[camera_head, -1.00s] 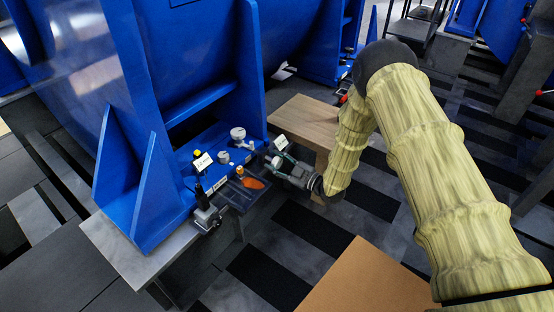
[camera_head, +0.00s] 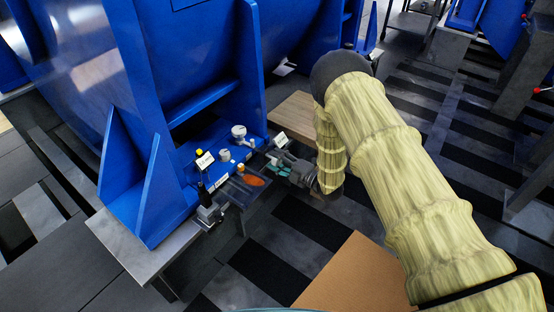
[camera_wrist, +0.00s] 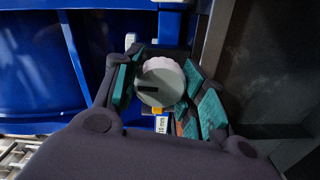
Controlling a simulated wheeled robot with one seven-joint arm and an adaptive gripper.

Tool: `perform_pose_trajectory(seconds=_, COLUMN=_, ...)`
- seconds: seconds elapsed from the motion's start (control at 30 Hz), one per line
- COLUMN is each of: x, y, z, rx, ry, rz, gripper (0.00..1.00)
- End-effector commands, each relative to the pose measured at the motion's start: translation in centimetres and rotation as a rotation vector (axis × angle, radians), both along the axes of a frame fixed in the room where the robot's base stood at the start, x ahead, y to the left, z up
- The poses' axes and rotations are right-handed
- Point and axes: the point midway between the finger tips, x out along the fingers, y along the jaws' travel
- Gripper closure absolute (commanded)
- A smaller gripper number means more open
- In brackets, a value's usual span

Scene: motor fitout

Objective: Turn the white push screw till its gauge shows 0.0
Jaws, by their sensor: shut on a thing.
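In the wrist view a white ribbed round knob (camera_wrist: 160,80) with a dark slot mark on its face, apparently the push screw, sits between the teal pads of my gripper (camera_wrist: 163,90). The left pad is against its side and the right pads lie close to its other side; my gripper is shut on it. In the head view my gripper (camera_head: 278,167) is at the right end of the blue machine foot (camera_head: 180,188), and hides the held screw. I cannot read any gauge value.
A brown board (camera_head: 350,275) lies in front.

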Motion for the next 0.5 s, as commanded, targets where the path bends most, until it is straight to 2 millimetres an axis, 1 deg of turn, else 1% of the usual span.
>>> perform_pose_trajectory(seconds=0.5, x=0.02, y=-0.15, z=-0.09, rx=-0.029, ry=-0.038, rz=-0.002, gripper=0.83)
